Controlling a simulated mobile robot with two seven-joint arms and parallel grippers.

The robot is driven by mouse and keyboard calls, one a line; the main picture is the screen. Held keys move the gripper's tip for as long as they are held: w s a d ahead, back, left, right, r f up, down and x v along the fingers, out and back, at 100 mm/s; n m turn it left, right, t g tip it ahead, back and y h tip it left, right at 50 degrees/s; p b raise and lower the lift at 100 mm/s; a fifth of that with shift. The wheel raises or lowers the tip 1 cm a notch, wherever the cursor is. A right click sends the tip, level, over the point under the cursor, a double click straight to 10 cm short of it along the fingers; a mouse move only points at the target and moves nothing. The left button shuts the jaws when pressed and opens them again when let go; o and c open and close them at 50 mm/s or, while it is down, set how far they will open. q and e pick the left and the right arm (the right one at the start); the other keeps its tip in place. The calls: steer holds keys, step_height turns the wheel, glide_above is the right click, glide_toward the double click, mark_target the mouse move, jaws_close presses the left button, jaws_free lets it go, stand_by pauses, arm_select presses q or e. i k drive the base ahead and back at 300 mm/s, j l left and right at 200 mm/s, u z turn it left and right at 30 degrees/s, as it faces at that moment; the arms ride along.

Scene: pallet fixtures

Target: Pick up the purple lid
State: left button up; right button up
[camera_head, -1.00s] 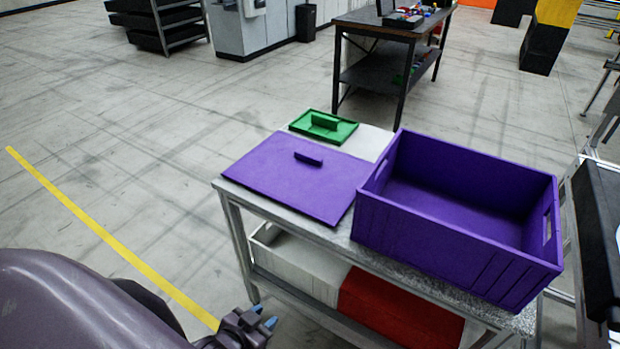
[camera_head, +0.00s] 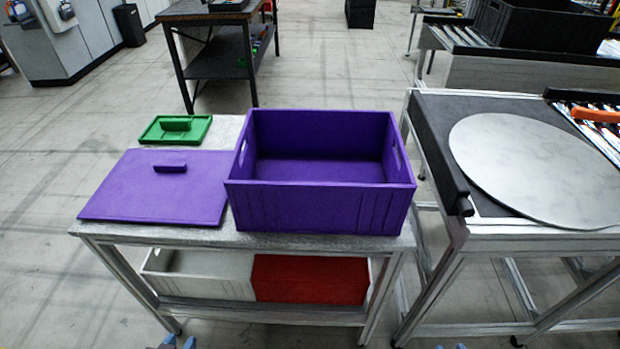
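The purple lid (camera_head: 135,200) lies flat on the left part of a small grey table (camera_head: 320,241), with its raised handle (camera_head: 170,168) on top near the far edge. An open, empty purple crate (camera_head: 318,208) stands right beside it. My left gripper (camera_head: 179,342) shows only its blue fingertips at the bottom edge, apart and empty, lower in the picture than the lid and table. My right gripper (camera_head: 450,347) barely shows at the bottom edge, with two blue tips apart. The rest of both grippers is out of frame.
A small green lid (camera_head: 155,134) with a handle lies behind the purple lid. A white bin (camera_head: 200,270) and a red bin (camera_head: 310,279) sit on the lower shelf. A frame with a round pale disc (camera_head: 530,165) stands at right. The floor at left is clear.

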mark_target(163, 186)
steer(key=z, duration=0.35)
steer(key=j+z, duration=0.4)
steer(key=k+j+z, duration=0.15)
steer(key=j+z, duration=0.25)
steer(key=k+j+z, duration=0.2)
steer(key=j, duration=0.15)
steer(key=k+j+z, duration=0.15)
steer(key=j, duration=0.25)
steer(key=k+j, duration=0.25)
steer(key=j, duration=0.2)
steer(key=k+j+z, duration=0.1)
steer(key=k+j, duration=0.15)
steer(key=j, duration=0.2)
steer(key=k+j, duration=0.3)
steer(key=j, duration=0.15)
steer(key=k+j, duration=0.25)
steer(key=j, duration=0.2)
steer(key=i+l, duration=0.2)
steer(key=l+z, duration=0.05)
steer(key=l, duration=0.05)
